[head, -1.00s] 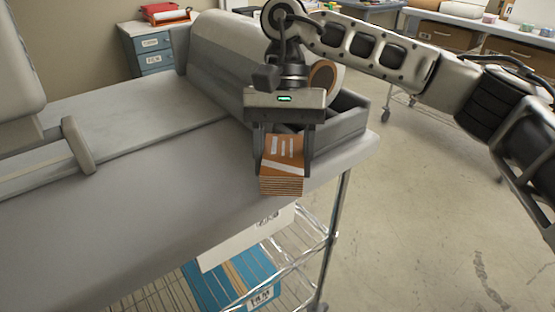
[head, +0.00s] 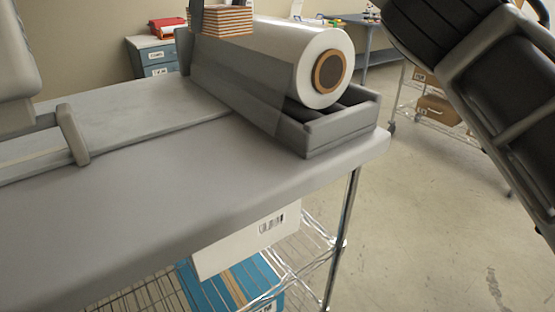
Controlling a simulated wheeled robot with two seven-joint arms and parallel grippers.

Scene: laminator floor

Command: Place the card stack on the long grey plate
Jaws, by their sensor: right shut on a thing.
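The card stack (head: 228,21), orange with white layered edges, is at the top edge of the head view. My right gripper (head: 222,8) is shut on it and holds it up in front of the roll's left end. Most of that gripper is cut off by the top of the picture. A long, flat grey surface (head: 150,190) runs from the lower left to the right corner below the stack; I cannot tell for sure whether this is the long grey plate. No cards lie on it. My left gripper is not in view.
A white film roll (head: 290,52) lies over a grey open tray (head: 345,125) at the back right. A grey upright bracket (head: 73,135) stands at left. A wire shelf below holds a white box (head: 240,243) and blue folders (head: 225,287). The front surface is clear.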

